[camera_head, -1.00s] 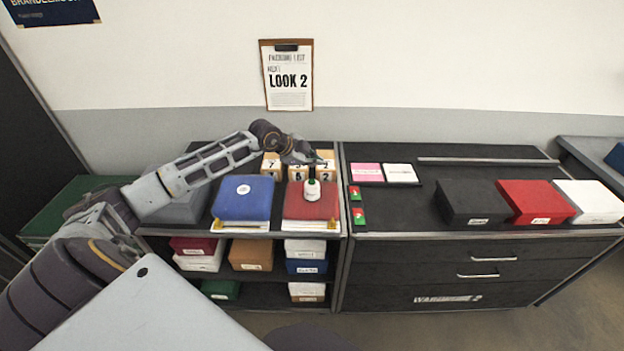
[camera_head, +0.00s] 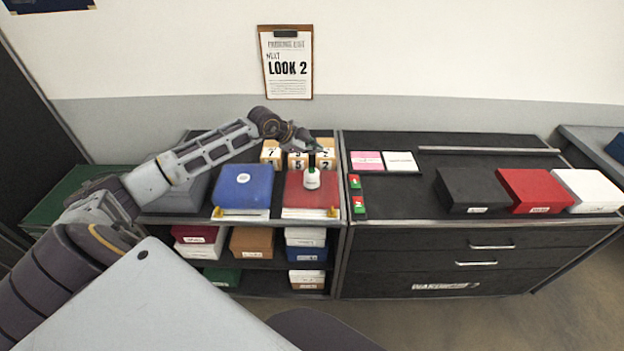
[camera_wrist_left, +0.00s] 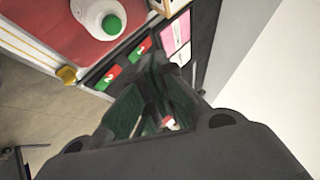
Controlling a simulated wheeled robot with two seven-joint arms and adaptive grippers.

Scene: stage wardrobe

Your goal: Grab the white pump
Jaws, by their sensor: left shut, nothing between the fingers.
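A small white bottle (camera_head: 312,179) with a dark green top stands upright on a red binder-like box on the left shelf unit. It is the only thing in view that may be the white pump; I see no shoe. It also shows from above, with its green cap, in the left wrist view (camera_wrist_left: 101,21). My left gripper (camera_head: 313,146) is shut and empty, above and just behind the bottle's top. In the left wrist view its fingers (camera_wrist_left: 157,80) are together, apart from the bottle. My right gripper is not in view.
A blue binder-like box (camera_head: 243,187) lies left of the red one (camera_head: 322,201). Numbered wooden blocks (camera_head: 297,161) stand behind. The right cabinet (camera_head: 400,200) holds red-green tags, cards and black, red and white boxes (camera_head: 594,190). Its middle top is clear.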

